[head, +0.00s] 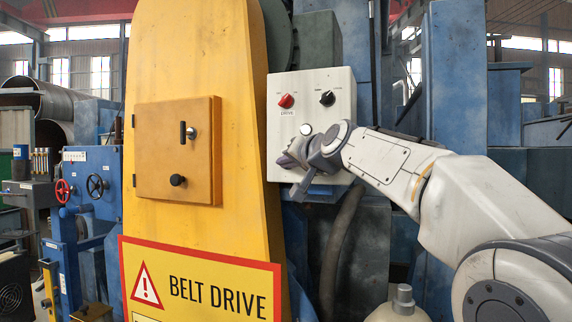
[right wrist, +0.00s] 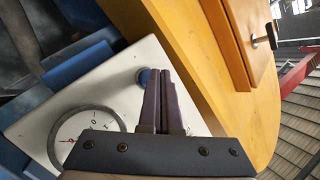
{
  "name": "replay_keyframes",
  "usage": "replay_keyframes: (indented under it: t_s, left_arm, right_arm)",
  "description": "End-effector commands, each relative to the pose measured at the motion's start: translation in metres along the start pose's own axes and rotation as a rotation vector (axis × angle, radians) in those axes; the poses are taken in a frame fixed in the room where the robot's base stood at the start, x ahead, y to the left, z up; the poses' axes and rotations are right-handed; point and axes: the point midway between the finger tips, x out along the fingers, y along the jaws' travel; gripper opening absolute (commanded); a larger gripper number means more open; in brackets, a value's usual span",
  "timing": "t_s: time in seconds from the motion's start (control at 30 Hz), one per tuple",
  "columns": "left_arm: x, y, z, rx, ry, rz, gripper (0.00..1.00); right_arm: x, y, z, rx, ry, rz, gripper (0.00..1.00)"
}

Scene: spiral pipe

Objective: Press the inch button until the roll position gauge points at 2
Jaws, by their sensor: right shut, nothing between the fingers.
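A pale control box (head: 343,82) carries a red knob (head: 286,101), a black knob (head: 327,98) and a small white round part (head: 305,129). My right gripper (head: 284,160) is shut and empty in front of the box's lower left. In the right wrist view its shut fingers (right wrist: 164,72) point at the panel (right wrist: 120,62), with their tips beside a dark bluish round button (right wrist: 144,76); I cannot tell whether they touch it. The white-faced gauge (right wrist: 84,134) lies left of the fingers, partly cut off by the gripper body; its reading is unclear. My left gripper is not in view.
A yellow belt drive housing (head: 190,60) with a hatch (head: 160,128) and a warning sign (head: 200,285) stands just left of the box. A dark hose (head: 340,240) hangs below the box. Blue machinery (head: 455,70) stands behind and to the right.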

Motion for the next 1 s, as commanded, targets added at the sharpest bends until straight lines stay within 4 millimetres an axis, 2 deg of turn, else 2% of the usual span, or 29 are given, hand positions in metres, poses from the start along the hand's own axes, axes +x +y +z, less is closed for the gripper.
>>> replay_keyframes:
  t_s: [1.0]
  left_arm:
    - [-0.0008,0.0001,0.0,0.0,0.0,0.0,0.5]
  right_arm:
    - [0.0051,0.004,-0.0043,-0.001,0.001,0.001,0.0]
